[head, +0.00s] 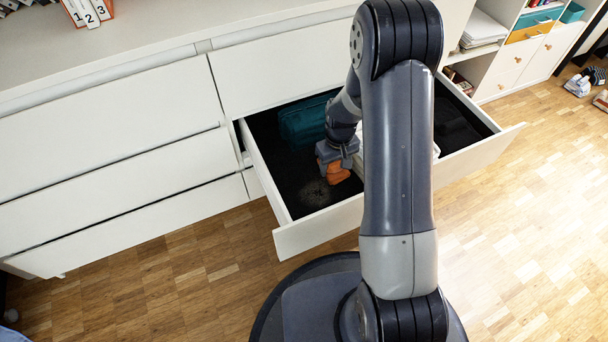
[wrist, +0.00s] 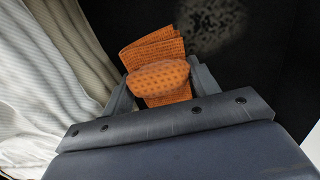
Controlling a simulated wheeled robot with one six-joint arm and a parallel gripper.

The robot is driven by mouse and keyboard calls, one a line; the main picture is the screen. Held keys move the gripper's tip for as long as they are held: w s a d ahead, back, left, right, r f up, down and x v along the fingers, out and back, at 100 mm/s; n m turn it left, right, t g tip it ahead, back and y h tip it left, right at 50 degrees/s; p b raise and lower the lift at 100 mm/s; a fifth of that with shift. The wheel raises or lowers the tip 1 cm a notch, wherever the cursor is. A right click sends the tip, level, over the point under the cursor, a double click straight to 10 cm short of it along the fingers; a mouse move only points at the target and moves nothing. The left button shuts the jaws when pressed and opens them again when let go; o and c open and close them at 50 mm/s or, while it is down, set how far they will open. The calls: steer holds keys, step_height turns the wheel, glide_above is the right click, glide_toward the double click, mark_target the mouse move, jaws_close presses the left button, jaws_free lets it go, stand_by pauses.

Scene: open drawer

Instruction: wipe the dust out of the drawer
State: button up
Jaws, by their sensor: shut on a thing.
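The open white drawer (head: 283,236) has a black floor. A grey, speckled dust patch (head: 315,193) lies on that floor toward the left; it also shows in the wrist view (wrist: 214,22) near the top. My gripper (head: 333,172) is down inside the drawer, just right of the dust patch. Its fingers are shut on an orange cloth (head: 336,175), which shows folded and bunched between them in the wrist view (wrist: 155,75). In the wrist view the cloth is below and left of the dust, apart from it. I cannot tell whether the cloth touches the drawer floor.
A teal item (head: 302,122) lies at the back left of the drawer. Pale folded fabric (wrist: 45,85) lies beside my gripper, at left in the wrist view; my arm hides much of the drawer's middle. The drawer's right end (head: 458,125) looks dark and bare.

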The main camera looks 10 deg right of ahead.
steer(key=shift+r+p, duration=1.4)
steer(key=shift+r, duration=0.8)
